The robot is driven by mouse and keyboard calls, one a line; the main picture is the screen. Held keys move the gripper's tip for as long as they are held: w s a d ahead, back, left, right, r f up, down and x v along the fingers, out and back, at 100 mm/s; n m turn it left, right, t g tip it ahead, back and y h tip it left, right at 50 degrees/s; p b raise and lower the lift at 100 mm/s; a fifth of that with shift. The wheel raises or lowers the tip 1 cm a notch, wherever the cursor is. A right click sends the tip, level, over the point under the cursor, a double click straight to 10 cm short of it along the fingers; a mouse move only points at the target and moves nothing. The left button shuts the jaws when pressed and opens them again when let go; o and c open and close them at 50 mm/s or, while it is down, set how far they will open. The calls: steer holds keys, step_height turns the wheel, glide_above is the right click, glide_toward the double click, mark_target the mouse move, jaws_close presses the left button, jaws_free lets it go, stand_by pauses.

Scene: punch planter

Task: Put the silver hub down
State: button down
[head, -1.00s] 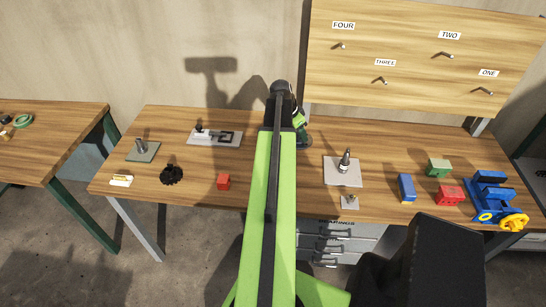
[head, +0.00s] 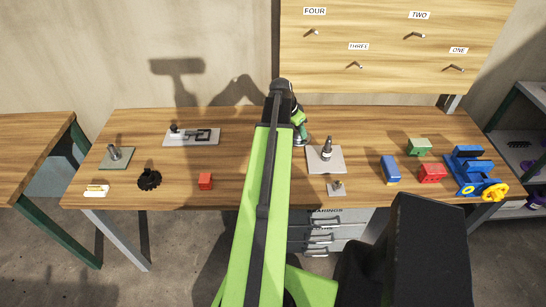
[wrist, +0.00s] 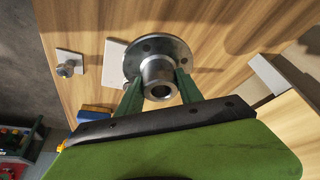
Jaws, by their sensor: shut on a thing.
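The silver hub (wrist: 157,52) is a round metal flange with bolt holes and a short hollow neck. In the wrist view my gripper (wrist: 158,86) is shut on it, with a green finger on each side of the neck. The hub is held over the wooden workbench (wrist: 215,30); the gap below it cannot be judged.
A pale plate (head: 318,168) with an upright metal post stands right of my arm, a small plate with a knob (head: 337,189) in front. Blue (head: 390,170), red and green blocks and a blue vise (head: 470,172) lie further right.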

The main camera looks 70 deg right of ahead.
steer(key=shift+s+d+f, duration=0.1)
steer(key=shift+s+f, duration=0.1)
steer(key=shift+s, duration=0.75)
steer(key=w+f+b, duration=0.2)
steer(key=w, duration=0.1)
steer(key=w+f+b, duration=0.2)
steer(key=w, duration=0.2)
steer(key=w+a+f+b, duration=0.1)
steer(key=w+f+b, duration=0.1)
steer(key=w, duration=0.1)
steer(key=shift+w+a+f+b, duration=0.1)
steer(key=shift+w+f+b, duration=0.2)
steer(key=shift+f+b, duration=0.1)
steer(key=shift+w+a+f, duration=0.1)
steer(key=shift+w, duration=0.45)
step_height(320, 180, down, 4)
steer(key=b, duration=0.4)
steer(key=shift+f+b, duration=0.2)
steer(key=shift+b, duration=0.1)
steer(key=shift+r, duration=0.2)
steer(key=shift+f, duration=0.2)
steer(key=c, duration=0.8)
jaws_free()
steer(key=shift+r, duration=0.1)
steer(key=shift+o, duration=0.2)
